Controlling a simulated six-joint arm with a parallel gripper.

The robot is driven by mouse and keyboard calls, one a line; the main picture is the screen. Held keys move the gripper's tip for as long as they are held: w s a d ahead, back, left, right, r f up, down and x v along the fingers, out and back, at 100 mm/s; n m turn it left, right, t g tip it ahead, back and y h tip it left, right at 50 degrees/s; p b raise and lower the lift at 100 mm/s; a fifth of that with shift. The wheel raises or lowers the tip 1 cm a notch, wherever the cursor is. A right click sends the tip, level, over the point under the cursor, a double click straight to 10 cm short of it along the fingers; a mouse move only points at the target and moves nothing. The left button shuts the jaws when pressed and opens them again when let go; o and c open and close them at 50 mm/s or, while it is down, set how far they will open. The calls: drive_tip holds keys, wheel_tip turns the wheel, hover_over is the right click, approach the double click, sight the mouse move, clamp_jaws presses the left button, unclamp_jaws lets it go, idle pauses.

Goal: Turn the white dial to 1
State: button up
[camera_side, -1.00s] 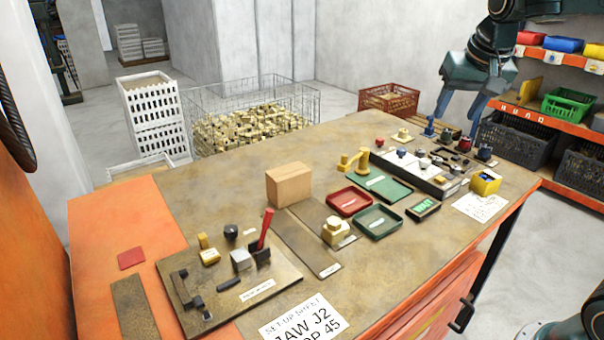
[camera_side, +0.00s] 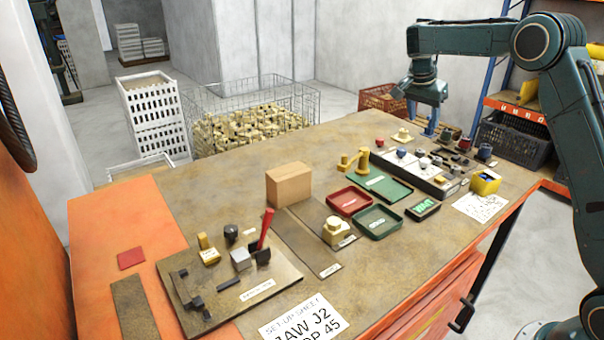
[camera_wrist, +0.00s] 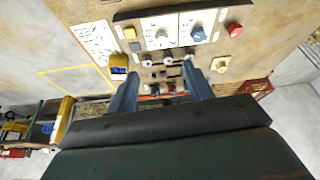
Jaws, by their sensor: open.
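The white dial (camera_wrist: 162,39) sits on a white plate of the control panel in the wrist view. A blue dial (camera_wrist: 198,35) and a red button (camera_wrist: 235,30) are to its right there. In the side view, the pale dial (camera_side: 424,163) stands on the long panel at the right of the bench, small and with its setting unreadable. My gripper (camera_side: 431,128) is above the far part of the bench, behind the panel, pointing down. In the wrist view its two blue fingers (camera_wrist: 162,80) are apart, with nothing held between them. The dial lies beyond the fingertips, untouched.
Small knobs and switches crowd the bench around the panel. A yellow box (camera_side: 486,182) is right of it. Green trays, a red tray (camera_side: 349,201) and a yellow post (camera_side: 362,160) stand to its left. A cardboard box (camera_side: 289,184) is mid-bench. The air above the panel is clear.

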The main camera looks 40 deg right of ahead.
sight(425, 160)
drive_tip(key=shift+w+d+f+m+g, duration=0.15)
drive_tip(key=shift+w+d+f+m, duration=0.15)
drive_tip(key=shift+d+f, duration=0.3)
drive_tip(key=shift+w+d+f+m+g, duration=0.15)
drive_tip(key=shift+w+d+f+m, duration=0.2)
drive_tip(key=shift+f, duration=0.45)
drive_tip(key=shift+d+f, duration=0.1)
drive_tip(key=x, duration=1.3)
drive_tip(key=shift+d+f, duration=0.15)
drive_tip(key=shift+f, duration=0.05)
drive_tip(key=c, duration=1)
